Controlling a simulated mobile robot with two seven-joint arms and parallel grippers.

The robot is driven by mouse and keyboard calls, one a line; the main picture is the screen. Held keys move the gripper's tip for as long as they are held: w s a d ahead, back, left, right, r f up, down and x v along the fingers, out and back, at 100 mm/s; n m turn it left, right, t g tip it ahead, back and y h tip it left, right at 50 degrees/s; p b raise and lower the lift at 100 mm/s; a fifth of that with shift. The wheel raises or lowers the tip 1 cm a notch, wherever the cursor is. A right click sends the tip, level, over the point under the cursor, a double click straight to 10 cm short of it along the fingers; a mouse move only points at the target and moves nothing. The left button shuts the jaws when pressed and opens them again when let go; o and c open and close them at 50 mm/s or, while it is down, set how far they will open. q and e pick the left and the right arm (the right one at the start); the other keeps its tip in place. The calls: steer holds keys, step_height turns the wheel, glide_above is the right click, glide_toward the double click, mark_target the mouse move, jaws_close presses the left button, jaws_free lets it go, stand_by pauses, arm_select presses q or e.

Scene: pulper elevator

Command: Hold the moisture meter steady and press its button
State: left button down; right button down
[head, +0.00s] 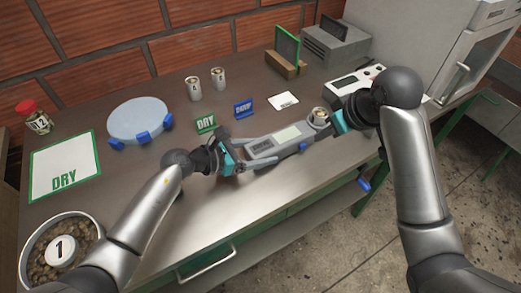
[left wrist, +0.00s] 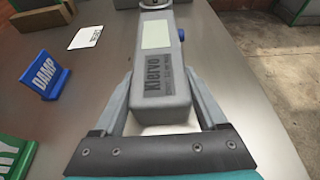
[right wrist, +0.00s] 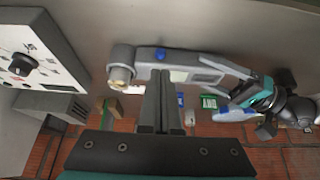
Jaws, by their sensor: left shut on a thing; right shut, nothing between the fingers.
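My left gripper (head: 262,150) is shut on the meter's near end, one finger along each side in the left wrist view (left wrist: 162,80). My right gripper (right wrist: 160,76) is shut and empty, its tips pointing toward the meter near the button; whether they touch is unclear. In the head view it is by the cup end.
Behind the meter stand a green DRY sign (head: 206,124), a blue DAMP sign (head: 243,108) and a white card (head: 283,100). A boxy instrument with a knob (right wrist: 38,50) is close to my right gripper. The table's front edge is near the meter.

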mark_target(312, 167)
steer(key=f+m+t, duration=0.1)
steer(key=f, duration=0.1)
steer(key=s+d+f+m+h, duration=0.1)
steer(key=f, duration=0.1)
steer(key=s+d+f+m+t, duration=0.1)
steer(key=f, duration=0.2)
steer(key=shift+m+t+h, duration=0.3)
steer(key=shift+m, duration=0.1)
steer(key=s, duration=0.1)
steer(key=s+d+f+m+t, duration=0.1)
steer(key=s+f+t+h, duration=0.1)
steer(key=shift+s+d+f+m, duration=0.15)
steer(key=shift+s+d+m, duration=0.2)
steer(key=shift+m, duration=0.05)
steer(key=shift+s+d+t, duration=0.1)
steer(key=shift+s+t, duration=0.5)
steer(key=shift+s, duration=0.15)
steer(key=shift+w+a, duration=0.8)
steer(key=shift+w, duration=0.45)
steer(key=shift+w+a, duration=0.75)
steer(key=shift+w, duration=0.45)
steer(key=shift+w+a, duration=0.8)
steer(key=shift+w, duration=0.45)
steer(key=shift+w, duration=0.15)
steer(key=shift+w+a, duration=0.2)
steer(key=shift+w, duration=0.05)
steer(key=shift+w+a, duration=0.3)
steer(key=shift+w, duration=0.15)
steer(key=shift+s+d, duration=0.55)
steer(key=shift+s, duration=0.3)
